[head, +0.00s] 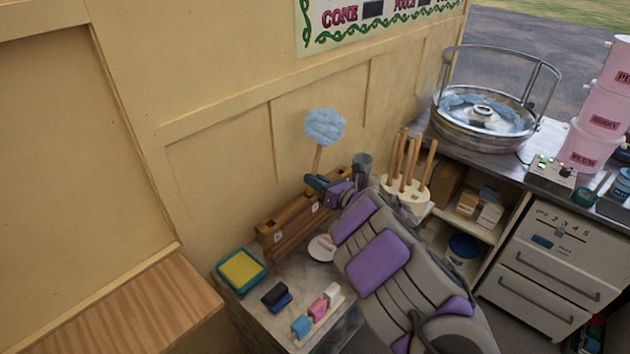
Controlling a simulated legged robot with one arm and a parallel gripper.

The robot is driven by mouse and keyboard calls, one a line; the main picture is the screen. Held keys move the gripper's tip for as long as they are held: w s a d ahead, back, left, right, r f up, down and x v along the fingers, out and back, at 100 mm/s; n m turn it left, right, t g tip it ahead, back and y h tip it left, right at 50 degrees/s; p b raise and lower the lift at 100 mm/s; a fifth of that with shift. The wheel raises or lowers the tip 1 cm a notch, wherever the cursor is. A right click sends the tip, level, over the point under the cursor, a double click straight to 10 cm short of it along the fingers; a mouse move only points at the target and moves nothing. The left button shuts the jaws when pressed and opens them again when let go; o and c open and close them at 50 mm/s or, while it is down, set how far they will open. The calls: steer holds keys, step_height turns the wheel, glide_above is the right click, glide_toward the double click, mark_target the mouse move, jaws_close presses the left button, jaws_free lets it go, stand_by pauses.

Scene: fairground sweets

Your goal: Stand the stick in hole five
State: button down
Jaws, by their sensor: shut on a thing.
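A stick (318,158) with a fluffy pale-blue ball of candy floss (324,127) on top stands nearly upright against the cream wall. My gripper (318,184) is shut on the stick below the floss. The brown wooden rack (285,233) is on the counter by the wall, just below and around my gripper. Small white number plates show on its front. My gripper and arm cover its right part. The stick's lower end is hidden, so I cannot tell whether it is in a hole, or which one.
On the counter are a yellow-topped tray (241,270), a dark and blue block (276,295), a strip of coloured blocks (317,314) and a pale round item (322,247). A grey cup (362,164) and a holder of bare sticks (404,191) stand close right of my gripper.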

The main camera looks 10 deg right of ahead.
steer(key=shift+f+b, duration=0.6)
steer(key=shift+f, duration=0.15)
steer(key=c, duration=1.1)
jaws_free()
steer(key=shift+o, duration=0.2)
steer(key=shift+s+a, duration=0.1)
steer(key=shift+a, duration=0.05)
